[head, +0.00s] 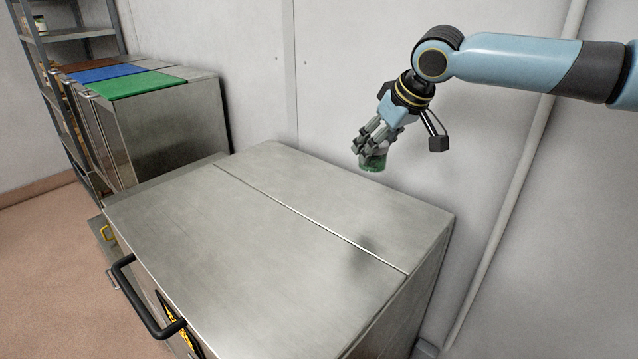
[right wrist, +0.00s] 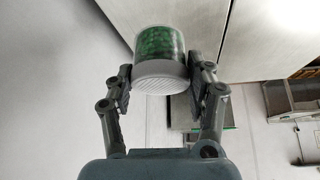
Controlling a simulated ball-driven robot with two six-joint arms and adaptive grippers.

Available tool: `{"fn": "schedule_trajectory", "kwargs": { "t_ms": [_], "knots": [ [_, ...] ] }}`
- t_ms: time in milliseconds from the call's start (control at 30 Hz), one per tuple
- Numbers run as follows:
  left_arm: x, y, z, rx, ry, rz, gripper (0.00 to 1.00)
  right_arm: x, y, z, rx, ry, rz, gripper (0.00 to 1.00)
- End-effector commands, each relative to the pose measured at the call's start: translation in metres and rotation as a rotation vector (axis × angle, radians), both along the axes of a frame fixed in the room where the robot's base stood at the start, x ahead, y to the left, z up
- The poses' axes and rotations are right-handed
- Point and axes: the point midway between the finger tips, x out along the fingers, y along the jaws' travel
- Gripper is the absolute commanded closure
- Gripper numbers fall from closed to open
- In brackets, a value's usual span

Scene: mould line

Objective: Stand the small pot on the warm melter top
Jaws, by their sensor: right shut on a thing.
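The small pot (head: 374,160) is in my right gripper (head: 378,140), held in the air above the back part of the metal cabinet top. In the right wrist view, the pot (right wrist: 160,55) shows green contents behind a clear wall and a pale ribbed end. The fingers of my right gripper (right wrist: 160,82) press on it from both sides. The melter top seems to be the broad bare steel top (head: 250,230) in the head view, with a seam across it. A soft shadow lies on it near the right edge. My left gripper is in neither view.
A steel cabinet with brown, blue and green (head: 136,84) panels on top stands at the back left. A shelf rack (head: 65,34) is behind it. A black handle (head: 142,300) sticks out at the front. The wall is close behind. The steel top is clear.

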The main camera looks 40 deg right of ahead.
Motion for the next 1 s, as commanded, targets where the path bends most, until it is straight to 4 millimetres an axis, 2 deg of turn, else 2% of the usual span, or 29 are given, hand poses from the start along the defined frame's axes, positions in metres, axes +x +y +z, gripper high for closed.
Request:
{"fn": "schedule_trajectory", "kwargs": {
  "t_ms": [100, 533, 700, 900, 1000],
  "knots": [
    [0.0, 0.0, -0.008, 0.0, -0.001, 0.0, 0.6, 0.017, 0.012, -0.011, 0.016, -0.008, -0.001, 0.82],
    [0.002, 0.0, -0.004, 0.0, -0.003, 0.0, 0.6, 0.088, 0.049, -0.058, 0.009, 0.0, 0.001, 0.82],
    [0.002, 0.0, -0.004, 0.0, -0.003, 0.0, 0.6, 0.097, 0.053, -0.067, 0.005, 0.001, 0.002, 0.82],
    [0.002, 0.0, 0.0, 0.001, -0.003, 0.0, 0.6, 0.096, 0.054, -0.097, 0.004, 0.005, 0.002, 0.82],
    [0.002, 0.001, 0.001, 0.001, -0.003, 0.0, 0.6, 0.097, 0.053, -0.104, 0.003, 0.002, 0.004, 0.82]
  ]
}}
